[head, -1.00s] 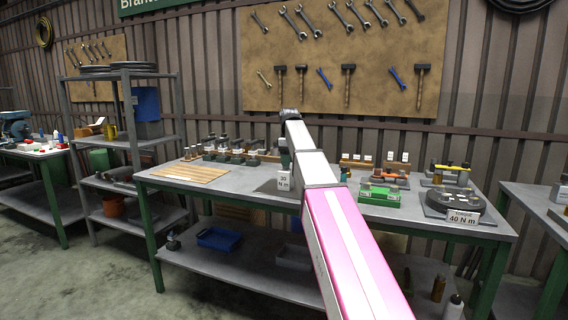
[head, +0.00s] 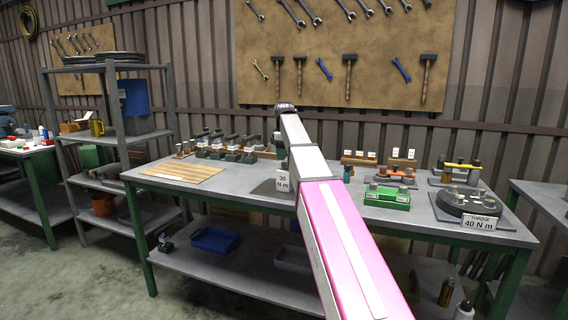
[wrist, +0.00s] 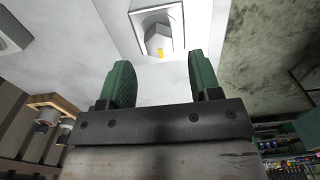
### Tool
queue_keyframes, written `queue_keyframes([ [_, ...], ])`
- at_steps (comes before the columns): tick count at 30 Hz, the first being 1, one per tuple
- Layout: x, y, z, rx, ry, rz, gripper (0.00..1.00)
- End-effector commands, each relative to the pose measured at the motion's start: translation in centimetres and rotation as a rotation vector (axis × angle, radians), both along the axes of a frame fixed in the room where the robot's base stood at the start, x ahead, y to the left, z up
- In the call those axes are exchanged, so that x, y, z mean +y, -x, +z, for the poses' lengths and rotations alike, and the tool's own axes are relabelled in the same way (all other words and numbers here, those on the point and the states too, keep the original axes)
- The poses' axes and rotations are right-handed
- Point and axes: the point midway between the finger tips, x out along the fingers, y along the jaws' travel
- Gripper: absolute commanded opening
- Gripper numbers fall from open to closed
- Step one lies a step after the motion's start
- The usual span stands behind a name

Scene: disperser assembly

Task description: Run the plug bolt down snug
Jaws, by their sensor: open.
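My gripper (wrist: 155,82) shows in the wrist view with its two green fingers apart and nothing between them. Beyond the fingertips is a pale surface with a square, white-rimmed fitting (wrist: 158,32), which holds a grey faceted piece and a small yellow part. I cannot tell whether this is the plug bolt's place. In the head view my arm reaches over the workbench and the gripper cannot be made out. A dark round fixture (head: 462,201) with several upright bolt-like pieces stands at the bench's right, behind a 40 N m torque card (head: 480,222). No plug bolt can be singled out.
The workbench (head: 330,204) also holds a 30 N m card (head: 283,181), a green case (head: 387,197), a wooden board (head: 183,173) and a row of small dark fixtures (head: 232,150). A shelf rack (head: 110,135) stands left. The bench's front middle is fairly clear.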

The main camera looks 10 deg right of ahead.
Motion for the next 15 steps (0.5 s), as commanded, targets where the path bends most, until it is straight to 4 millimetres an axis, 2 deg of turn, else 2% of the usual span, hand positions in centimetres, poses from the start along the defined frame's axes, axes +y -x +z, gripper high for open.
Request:
queue_keyframes([
  [1, 0.0, 0.1, -0.9, 0.002, 0.000, 0.000, 0.57],
  [6, 0.0, 0.1, -3.0, 0.001, 0.000, 0.000, 0.57],
  [15, 0.0, 0.0, -4.0, 0.000, 0.000, 0.000, 0.57],
])
